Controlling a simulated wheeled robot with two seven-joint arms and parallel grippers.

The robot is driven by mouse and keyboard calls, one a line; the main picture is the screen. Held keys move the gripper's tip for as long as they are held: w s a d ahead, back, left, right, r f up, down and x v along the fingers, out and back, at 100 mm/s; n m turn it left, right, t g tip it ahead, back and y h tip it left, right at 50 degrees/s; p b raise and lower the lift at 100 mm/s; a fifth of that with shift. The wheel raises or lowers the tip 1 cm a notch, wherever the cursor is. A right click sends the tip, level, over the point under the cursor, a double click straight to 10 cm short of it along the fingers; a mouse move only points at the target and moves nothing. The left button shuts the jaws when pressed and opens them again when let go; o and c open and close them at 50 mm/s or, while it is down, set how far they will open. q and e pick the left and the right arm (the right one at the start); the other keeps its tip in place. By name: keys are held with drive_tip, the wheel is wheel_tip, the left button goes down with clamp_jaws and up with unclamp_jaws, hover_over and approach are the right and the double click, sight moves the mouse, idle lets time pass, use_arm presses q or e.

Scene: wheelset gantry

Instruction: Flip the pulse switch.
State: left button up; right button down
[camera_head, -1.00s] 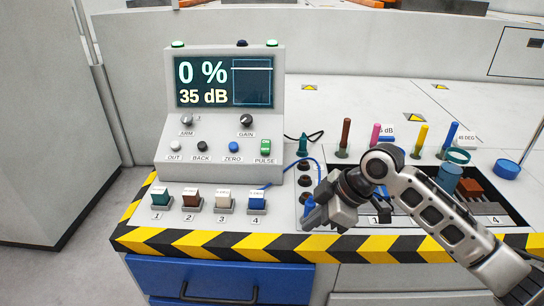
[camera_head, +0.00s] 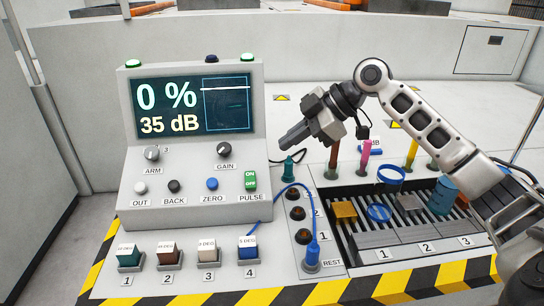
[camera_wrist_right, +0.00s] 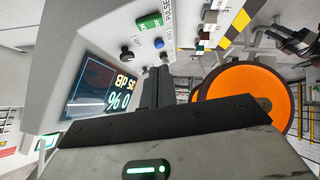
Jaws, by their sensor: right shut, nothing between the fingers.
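The pulse switch (camera_head: 250,180) is a green rocker marked ON and OFF at the right end of the console's lower row, above the PULSE label. It also shows in the right wrist view (camera_wrist_right: 149,22). The console (camera_head: 190,180) has a screen (camera_head: 193,106) reading 0 % and 35 dB. My right gripper (camera_head: 284,143) is shut and empty. In the head view it appears up and to the right of the switch, pointing left toward the console, apart from the switch. My left gripper is in neither view.
The GAIN knob (camera_head: 225,168) and blue ZERO button (camera_head: 212,184) are near the switch. A teal plug (camera_head: 289,168) stands right of the console. A blue-cabled probe (camera_head: 313,250) sits at REST. A slotted tray (camera_head: 373,237) lies to the right.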

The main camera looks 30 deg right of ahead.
hover_over(246, 183)
drive_tip(key=s+d, duration=0.2)
drive_tip(key=s, duration=0.1)
wheel_tip(246, 183, down, 6)
drive_tip(key=f, duration=0.1)
drive_tip(key=w+f, duration=0.1)
drive_tip(key=f, duration=0.1)
drive_tip(key=shift+d+f+p, duration=0.1)
drive_tip(key=shift+d+p, duration=0.05)
drive_tip(key=shift+p, duration=0.15)
drive_tip(key=shift+f, duration=0.5)
